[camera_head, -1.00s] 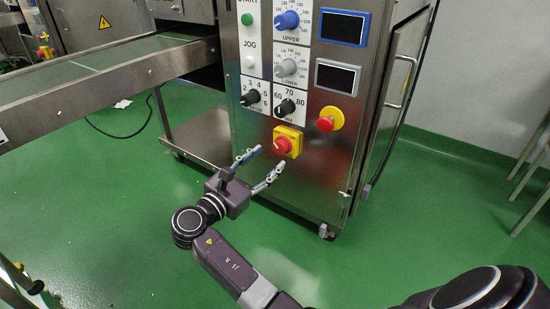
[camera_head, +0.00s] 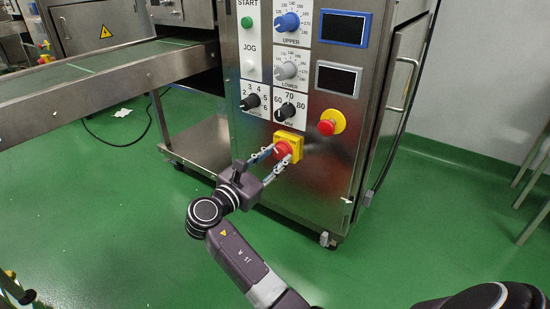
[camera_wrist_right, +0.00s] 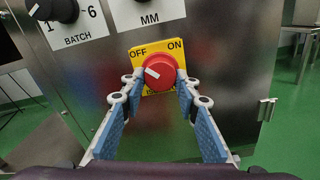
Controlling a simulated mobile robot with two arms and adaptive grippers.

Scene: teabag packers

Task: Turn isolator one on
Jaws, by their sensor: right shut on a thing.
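The isolator is a red rotary knob (camera_head: 282,149) on a yellow square plate (camera_head: 297,141), low on the front of the steel machine. In the right wrist view the red knob (camera_wrist_right: 158,73) sits on the yellow plate (camera_wrist_right: 137,48) marked OFF on the left and ON on the right. Its white mark points up and to the left, towards OFF. My right gripper (camera_head: 271,163) has its fingers on either side of the knob, shut on it; in the right wrist view the blue-padded fingers (camera_wrist_right: 157,90) flank the knob. My left gripper is not in view.
A red emergency button (camera_head: 326,127) on a yellow base is right of the isolator. Black dials (camera_head: 250,102) and two screens (camera_head: 337,78) are above. A conveyor (camera_head: 100,85) extends left. The green floor in front is clear.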

